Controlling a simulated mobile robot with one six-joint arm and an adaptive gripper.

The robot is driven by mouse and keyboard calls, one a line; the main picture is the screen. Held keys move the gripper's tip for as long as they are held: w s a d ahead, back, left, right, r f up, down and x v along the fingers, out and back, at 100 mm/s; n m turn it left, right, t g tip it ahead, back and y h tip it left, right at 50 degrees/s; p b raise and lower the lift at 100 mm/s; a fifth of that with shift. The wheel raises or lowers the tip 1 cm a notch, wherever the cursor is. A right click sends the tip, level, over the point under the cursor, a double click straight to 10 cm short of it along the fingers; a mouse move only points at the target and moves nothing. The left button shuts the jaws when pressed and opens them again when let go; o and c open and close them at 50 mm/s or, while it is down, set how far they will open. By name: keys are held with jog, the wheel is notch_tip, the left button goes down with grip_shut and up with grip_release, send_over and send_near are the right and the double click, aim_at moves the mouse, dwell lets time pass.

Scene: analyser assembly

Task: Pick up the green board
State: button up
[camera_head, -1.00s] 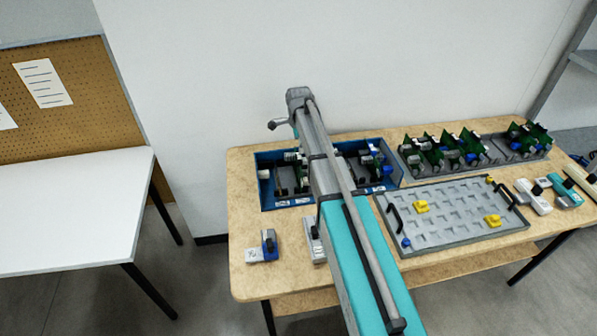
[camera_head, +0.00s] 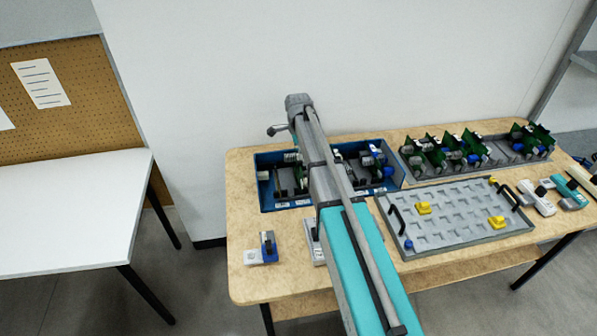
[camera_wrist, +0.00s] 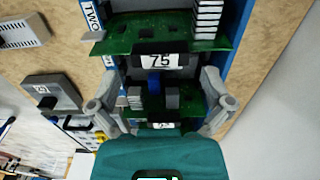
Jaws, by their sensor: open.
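In the wrist view, a green board (camera_wrist: 182,27) carrying a black holder marked 75 and a grey finned block lies ahead of my gripper (camera_wrist: 158,88). A second green board (camera_wrist: 143,111), with a blue part and grey blocks, shows between my fingers. The fingers are apart on either side, with nothing clearly clamped; I cannot tell whether they touch a board. In the head view, my arm crosses over the blue tray (camera_head: 262,187) and hides my gripper and part of the tray's contents.
Several green boards (camera_head: 430,145) stand in a grey rack at the back right. A grey plate (camera_head: 455,226) with black handles and yellow parts lies in front of it. A small white and blue device (camera_head: 262,249) sits at front left. A white table (camera_head: 65,215) stands apart.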

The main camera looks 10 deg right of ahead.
jog(key=shift+f+b, duration=1.35)
jog(key=shift+f, duration=0.35)
jog(key=c, duration=1.1)
jog(key=shift+o, duration=0.2)
jog(key=shift+r, duration=0.15)
notch_tip(320, 180, up, 18)
jog(key=p, duration=1.8)
jog(key=shift+f, duration=0.2)
